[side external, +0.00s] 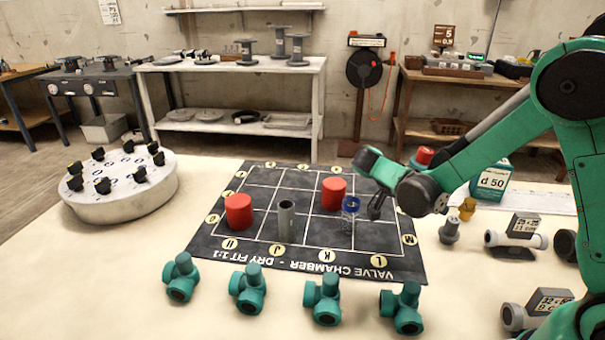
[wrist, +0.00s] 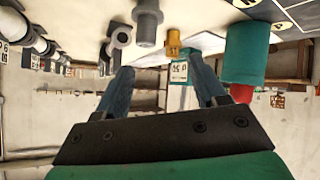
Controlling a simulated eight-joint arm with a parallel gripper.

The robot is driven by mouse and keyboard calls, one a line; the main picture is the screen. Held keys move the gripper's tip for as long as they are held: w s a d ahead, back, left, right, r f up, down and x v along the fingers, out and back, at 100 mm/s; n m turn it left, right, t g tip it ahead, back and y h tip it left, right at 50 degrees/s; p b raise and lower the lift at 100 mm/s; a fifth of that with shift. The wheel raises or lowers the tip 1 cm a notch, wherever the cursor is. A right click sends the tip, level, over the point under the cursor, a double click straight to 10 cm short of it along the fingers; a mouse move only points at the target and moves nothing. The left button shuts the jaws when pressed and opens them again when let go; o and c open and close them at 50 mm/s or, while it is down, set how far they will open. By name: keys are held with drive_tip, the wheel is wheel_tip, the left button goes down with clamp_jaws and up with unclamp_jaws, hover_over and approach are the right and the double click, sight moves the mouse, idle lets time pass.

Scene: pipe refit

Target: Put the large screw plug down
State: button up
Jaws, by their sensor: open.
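A grey stepped plug (side external: 449,231), which looks like the large screw plug, stands upright on the table to the right of the mat. It also shows in the wrist view (wrist: 147,22), upside down at the top and beyond the left finger. A smaller yellow plug (side external: 467,209) stands just behind it and shows between the fingers in the wrist view (wrist: 173,43). My gripper (wrist: 160,66) is open, with nothing between its fingers, apart from both plugs. In the side view my arm partly hides the gripper above the mat's right part.
The dark mat (side external: 375,238) holds red cylinders (side external: 239,211), a grey tube (side external: 286,221) and a clear blue-topped cylinder (side external: 350,214). Several green fittings (side external: 248,290) line its front. Pipe pieces (side external: 515,238) and the d 50 box (side external: 491,181) lie right. The front-left table is clear.

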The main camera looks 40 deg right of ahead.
drive_tip(key=a+r+n+t+y, duration=0.3)
drive_tip(key=a+n+t+y, duration=0.2)
drive_tip(key=n, duration=0.4)
drive_tip(key=s+a+r+n+t+y, duration=0.1)
drive_tip(key=a+r+n+t+y, duration=0.2)
drive_tip(key=a+n+t+y, duration=0.2)
drive_tip(key=a+n, duration=0.3)
drive_tip(key=n, duration=0.1)
drive_tip(key=shift+s+a+n+t, duration=0.3)
drive_tip(key=shift+n+t, duration=0.1)
